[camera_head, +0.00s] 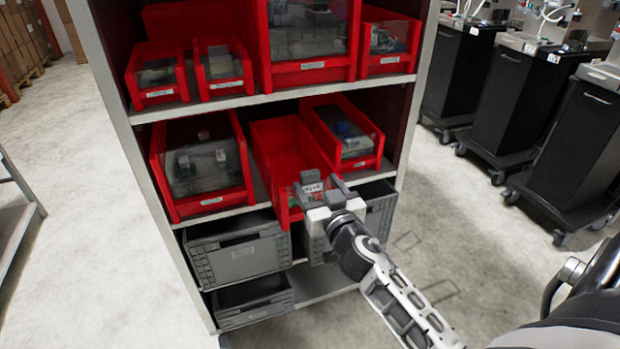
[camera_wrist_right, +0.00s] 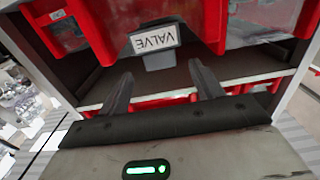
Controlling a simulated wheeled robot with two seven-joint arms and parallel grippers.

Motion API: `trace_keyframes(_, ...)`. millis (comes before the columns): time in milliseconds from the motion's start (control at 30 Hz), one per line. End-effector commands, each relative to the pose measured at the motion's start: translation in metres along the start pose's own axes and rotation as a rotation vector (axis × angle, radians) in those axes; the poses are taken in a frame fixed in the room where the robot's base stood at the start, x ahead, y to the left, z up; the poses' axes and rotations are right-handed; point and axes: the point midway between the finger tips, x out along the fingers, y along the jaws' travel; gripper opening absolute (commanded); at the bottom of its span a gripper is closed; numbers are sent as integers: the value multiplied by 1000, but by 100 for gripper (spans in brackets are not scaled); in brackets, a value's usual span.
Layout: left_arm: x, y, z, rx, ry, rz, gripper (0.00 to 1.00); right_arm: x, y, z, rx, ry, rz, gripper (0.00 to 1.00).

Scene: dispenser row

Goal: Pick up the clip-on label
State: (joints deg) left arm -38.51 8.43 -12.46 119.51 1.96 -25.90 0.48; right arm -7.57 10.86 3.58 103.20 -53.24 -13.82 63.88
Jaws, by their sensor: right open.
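The clip-on label (camera_wrist_right: 155,40) is a white plate with a dark border reading VALVE, upside down in the right wrist view, with a grey clip block under it. It sits at the front of a red bin (camera_head: 285,146) that juts out from the middle shelf. In the head view the label (camera_head: 312,187) shows small between my gripper's fingers. My right gripper (camera_head: 322,188) is open at the bin's front. In the wrist view its two dark fingers (camera_wrist_right: 163,82) are spread just short of the label and do not appear to grip it. My left gripper is out of view.
Other red bins stand close by, one at the left (camera_head: 203,205) and one at the right (camera_head: 350,165). Grey crates (camera_head: 240,262) sit below. Black wheeled carts (camera_head: 575,150) stand at the right. The floor left of the shelf is mostly clear.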

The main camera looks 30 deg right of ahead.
Motion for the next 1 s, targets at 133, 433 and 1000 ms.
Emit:
trace_keyframes(133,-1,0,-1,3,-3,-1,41,18,0,-2,-2,2,0,65)
trace_keyframes(433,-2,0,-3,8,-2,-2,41,51,-1,1,-1,0,0,65)
trace_keyframes(1000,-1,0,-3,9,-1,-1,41,51,-1,2,0,0,0,18)
